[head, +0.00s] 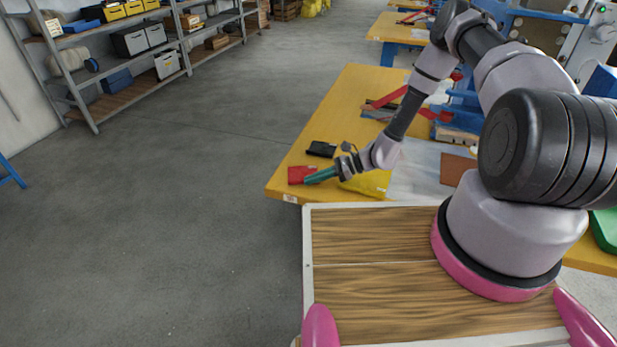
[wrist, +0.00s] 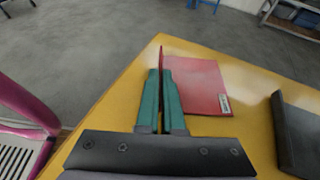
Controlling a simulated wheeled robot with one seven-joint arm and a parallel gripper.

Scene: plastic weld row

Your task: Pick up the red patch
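The red patch (head: 301,174) lies near the front left corner of the yellow table. In the wrist view the red patch (wrist: 198,85) shows a flat sheet with a small white label at its right corner and a thin upright edge along its left side. My gripper (head: 309,180) reaches it from the right, low over the table. In the wrist view the teal fingers of my gripper (wrist: 161,73) stand close together, one on each side of the upright edge, and look closed on it. The flat part seems to rest on the table.
A black case (head: 321,149) lies just behind the patch; a dark block (wrist: 297,130) shows at right in the wrist view. A yellow sheet (head: 369,183) and a brown sheet (head: 456,169) lie to the right. The floor at left is clear.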

